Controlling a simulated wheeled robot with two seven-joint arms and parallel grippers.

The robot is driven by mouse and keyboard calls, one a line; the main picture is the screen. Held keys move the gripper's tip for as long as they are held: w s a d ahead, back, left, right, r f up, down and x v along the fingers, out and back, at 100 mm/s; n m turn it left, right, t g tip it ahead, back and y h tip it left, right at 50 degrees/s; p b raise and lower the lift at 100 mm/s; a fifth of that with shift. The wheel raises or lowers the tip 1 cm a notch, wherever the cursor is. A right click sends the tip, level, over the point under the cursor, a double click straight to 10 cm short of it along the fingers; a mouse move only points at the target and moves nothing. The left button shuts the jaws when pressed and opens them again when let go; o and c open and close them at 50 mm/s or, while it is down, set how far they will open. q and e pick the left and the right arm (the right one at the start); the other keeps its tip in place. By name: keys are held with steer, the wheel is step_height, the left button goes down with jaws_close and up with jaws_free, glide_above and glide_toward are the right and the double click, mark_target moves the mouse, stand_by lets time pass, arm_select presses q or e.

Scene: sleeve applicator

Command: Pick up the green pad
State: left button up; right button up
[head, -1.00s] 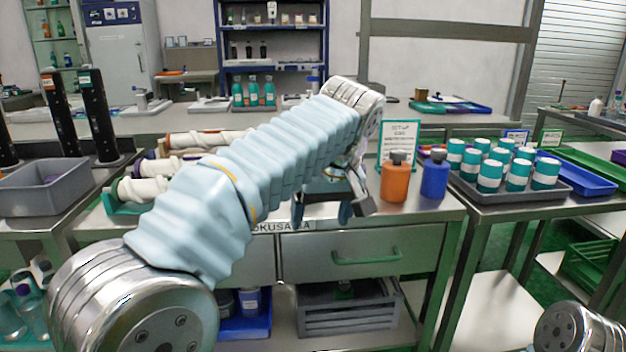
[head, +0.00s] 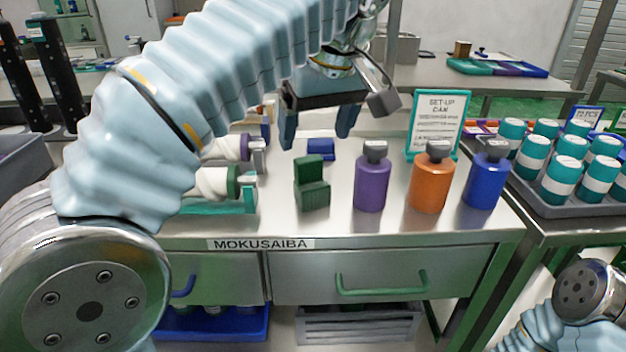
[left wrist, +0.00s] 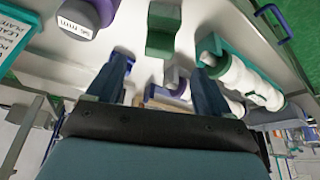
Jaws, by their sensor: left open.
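The green pad (head: 311,183) is a dark green stepped block standing on the steel counter (head: 330,222), left of a purple bottle. My left gripper (head: 318,128) is open and empty, above and behind the pad in the head view, fingers pointing down and apart from it. In the left wrist view, the pad (left wrist: 163,32) shows past the gap between the open fingertips (left wrist: 163,62), not between the fingers. My right gripper is not in view; only part of my right arm shows at the lower right.
Purple (head: 372,180), orange (head: 432,178) and blue (head: 486,175) bottles stand in a row right of the pad. A small blue block (head: 321,149) lies behind it. White rollers on a teal rack (head: 225,203) are at left. A sign (head: 437,125) stands behind the bottles.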

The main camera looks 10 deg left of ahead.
mark_target(308, 174)
arm_select(q)
steer(key=x, duration=0.5)
steer(key=shift+f+b, duration=0.2)
steer(key=shift+b, duration=0.2)
steer(key=x, duration=0.5)
steer(key=shift+s+d+f+b, duration=0.15)
steer(key=shift+b, duration=0.15)
steer(key=c, duration=1.2)
